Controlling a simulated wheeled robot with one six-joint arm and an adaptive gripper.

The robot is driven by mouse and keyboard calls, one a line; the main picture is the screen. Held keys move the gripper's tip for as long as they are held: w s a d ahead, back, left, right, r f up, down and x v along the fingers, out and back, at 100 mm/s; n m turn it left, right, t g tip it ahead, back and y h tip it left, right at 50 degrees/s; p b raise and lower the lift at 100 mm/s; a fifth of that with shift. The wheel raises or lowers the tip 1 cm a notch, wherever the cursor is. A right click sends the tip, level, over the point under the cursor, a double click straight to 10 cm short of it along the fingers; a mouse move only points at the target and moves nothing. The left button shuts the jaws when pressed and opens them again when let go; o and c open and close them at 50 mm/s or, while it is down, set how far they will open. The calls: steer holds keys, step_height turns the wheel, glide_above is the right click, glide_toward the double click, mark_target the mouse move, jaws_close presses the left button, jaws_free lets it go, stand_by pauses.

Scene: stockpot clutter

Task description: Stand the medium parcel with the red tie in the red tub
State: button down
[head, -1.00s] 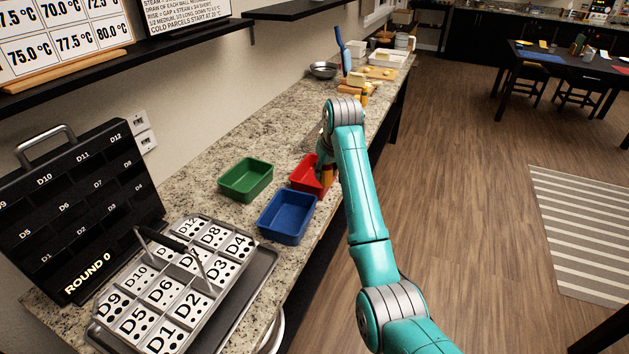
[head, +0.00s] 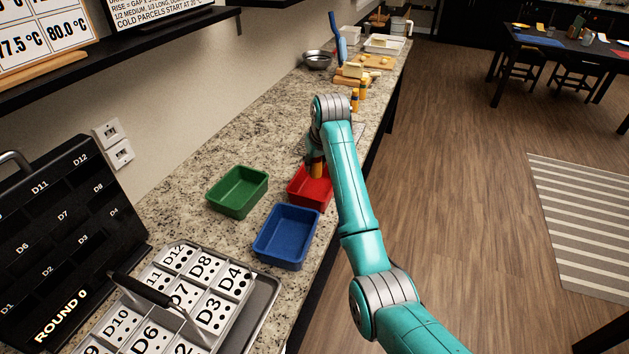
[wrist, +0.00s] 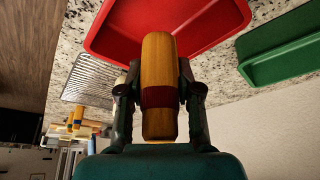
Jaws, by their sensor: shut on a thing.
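The medium parcel (wrist: 158,70) is a yellow-orange cylinder with a dark red tie around its middle. My gripper (wrist: 160,97) is shut on it at the tie in the wrist view. The red tub (wrist: 105,40) lies beyond the parcel there, and the parcel's far end overlaps its inside. In the head view the red tub (head: 312,195) sits at the counter's front edge, and the parcel (head: 316,170) hangs at its back side below my gripper (head: 316,158). Whether the parcel touches the tub floor I cannot tell.
A green tub (head: 238,190) and a blue tub (head: 286,236) stand close by. A wire rack (wrist: 88,85) lies beside the red tub. The tray of labelled tiles (head: 262,300) is nearer. More yellow parcels (head: 354,100) stand farther along the counter.

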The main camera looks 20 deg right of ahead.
steer(key=shift+f, duration=3.25)
steer(key=shift+f, duration=0.15)
steer(key=c, duration=0.8)
jaws_free()
steer(key=v, duration=1.2)
